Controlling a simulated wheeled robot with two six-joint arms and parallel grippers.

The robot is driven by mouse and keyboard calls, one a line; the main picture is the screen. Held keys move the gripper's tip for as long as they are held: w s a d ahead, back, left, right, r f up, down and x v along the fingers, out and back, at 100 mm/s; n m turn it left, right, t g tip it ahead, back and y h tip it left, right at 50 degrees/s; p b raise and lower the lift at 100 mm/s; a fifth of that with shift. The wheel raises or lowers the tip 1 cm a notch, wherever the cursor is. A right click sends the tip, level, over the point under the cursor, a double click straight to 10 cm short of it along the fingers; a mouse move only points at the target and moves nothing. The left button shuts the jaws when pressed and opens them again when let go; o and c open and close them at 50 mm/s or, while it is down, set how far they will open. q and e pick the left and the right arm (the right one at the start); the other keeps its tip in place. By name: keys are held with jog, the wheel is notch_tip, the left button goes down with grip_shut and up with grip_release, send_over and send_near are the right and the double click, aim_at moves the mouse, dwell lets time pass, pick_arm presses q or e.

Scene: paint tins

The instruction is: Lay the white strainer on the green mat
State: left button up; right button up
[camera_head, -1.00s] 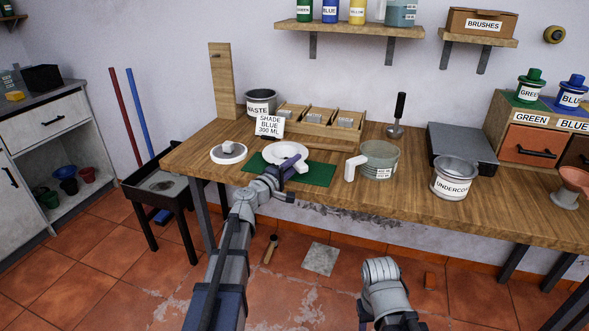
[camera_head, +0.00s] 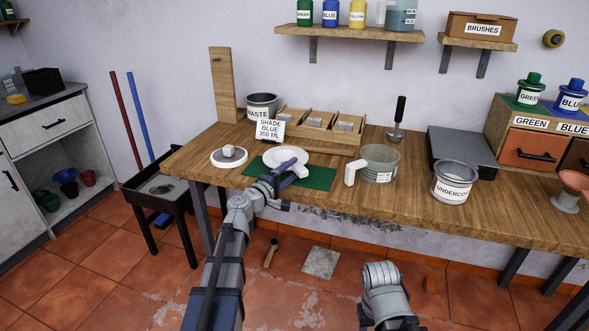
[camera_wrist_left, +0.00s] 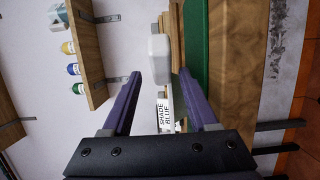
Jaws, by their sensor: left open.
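The white strainer (camera_head: 284,155) is a round white disc at the green mat (camera_head: 318,177). It looks flat, over the mat's back part, and a white piece, probably its handle, shows by the fingers. My left gripper (camera_head: 298,166) is at the strainer's near side, with its purple fingers spread. In the left wrist view the fingers (camera_wrist_left: 165,100) are wide apart with nothing clamped between them. A white block-like part (camera_wrist_left: 160,52), probably the strainer's handle, is ahead of them near the green mat (camera_wrist_left: 195,45). The right gripper cannot be made out; only part of my right arm shows.
A "SHADE BLUE 300 ML" card (camera_head: 270,128) and a wooden divided box (camera_head: 318,125) stand behind the mat. A white round dish (camera_head: 229,158) is to the left. A grey-green pot (camera_head: 380,162) with a white handle and an undercoat tin (camera_head: 453,182) are to the right.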

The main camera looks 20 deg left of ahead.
pick_arm(q)
jog(key=v, duration=0.9)
jog(key=shift+s+a, duration=0.15)
jog(key=shift+s, duration=0.2)
